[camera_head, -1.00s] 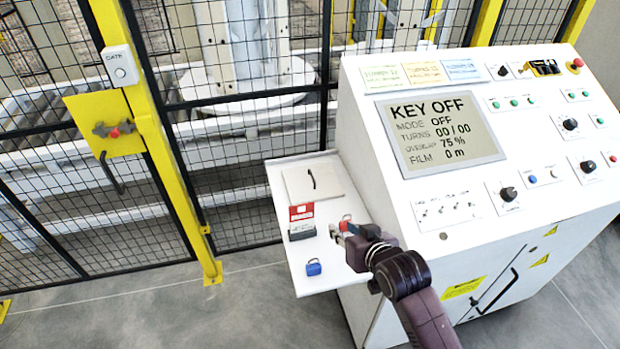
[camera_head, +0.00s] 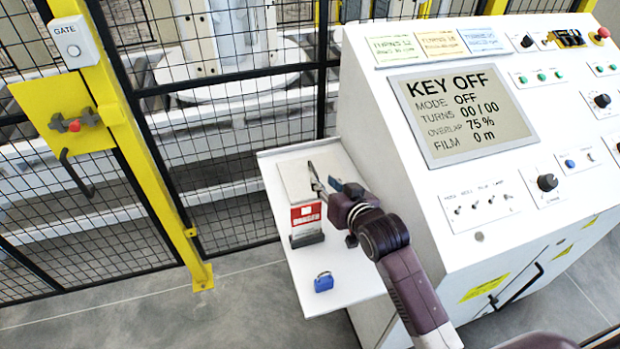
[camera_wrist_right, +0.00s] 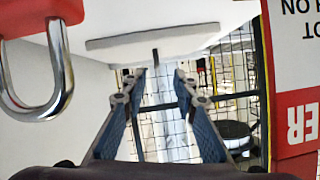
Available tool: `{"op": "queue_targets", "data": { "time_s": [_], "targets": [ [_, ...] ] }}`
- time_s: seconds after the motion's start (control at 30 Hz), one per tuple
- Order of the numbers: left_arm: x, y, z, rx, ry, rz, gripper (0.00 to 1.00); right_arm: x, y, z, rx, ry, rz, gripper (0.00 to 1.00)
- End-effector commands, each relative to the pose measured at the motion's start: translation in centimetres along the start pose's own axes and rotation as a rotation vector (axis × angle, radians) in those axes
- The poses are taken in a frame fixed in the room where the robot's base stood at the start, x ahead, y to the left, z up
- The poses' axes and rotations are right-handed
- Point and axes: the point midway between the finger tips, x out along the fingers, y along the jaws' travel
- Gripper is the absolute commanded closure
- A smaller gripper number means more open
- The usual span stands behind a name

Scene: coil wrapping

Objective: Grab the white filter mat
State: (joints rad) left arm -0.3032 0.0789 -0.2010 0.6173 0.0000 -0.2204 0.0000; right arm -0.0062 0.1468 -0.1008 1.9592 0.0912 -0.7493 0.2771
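The white filter mat (camera_head: 294,180) is a thin flat square with a dark upright tab. It lies on the white side shelf (camera_head: 349,280) of the console. In the right wrist view the mat (camera_wrist_right: 140,42) is a pale slab beyond my fingertips, its tab showing between them. My right gripper (camera_head: 325,183) is over the mat's right part, near the tab, and covers some of the mat. In the wrist view its two fingers (camera_wrist_right: 157,78) are apart with nothing held between them. I cannot tell whether they touch the mat. My left gripper is not in view.
A red-and-white sign (camera_head: 306,214) stands in a dark holder in front of the mat. A blue padlock (camera_head: 323,283) lies nearer the shelf's front. A red padlock (camera_wrist_right: 40,18) shows close in the wrist view. The console (camera_head: 440,205) rises on the right; mesh fence stands behind.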

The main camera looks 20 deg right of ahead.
Motion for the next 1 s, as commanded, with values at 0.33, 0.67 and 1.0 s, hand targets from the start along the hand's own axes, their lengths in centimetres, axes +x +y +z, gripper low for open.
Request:
{"op": "queue_targets", "data": {
  "time_s": [0.33,0.67,1.0],
  "targets": [
    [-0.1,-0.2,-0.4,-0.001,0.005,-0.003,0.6,2.5,0.1,0.2,0.0,0.0,-0.001,0.73],
    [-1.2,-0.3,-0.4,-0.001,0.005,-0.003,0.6,5.2,0.4,-0.4,0.0,-0.001,0.0,0.73],
    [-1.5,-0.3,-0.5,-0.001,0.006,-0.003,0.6,7.8,0.6,-0.2,0.0,0.0,0.0,0.73]
  ]
}}
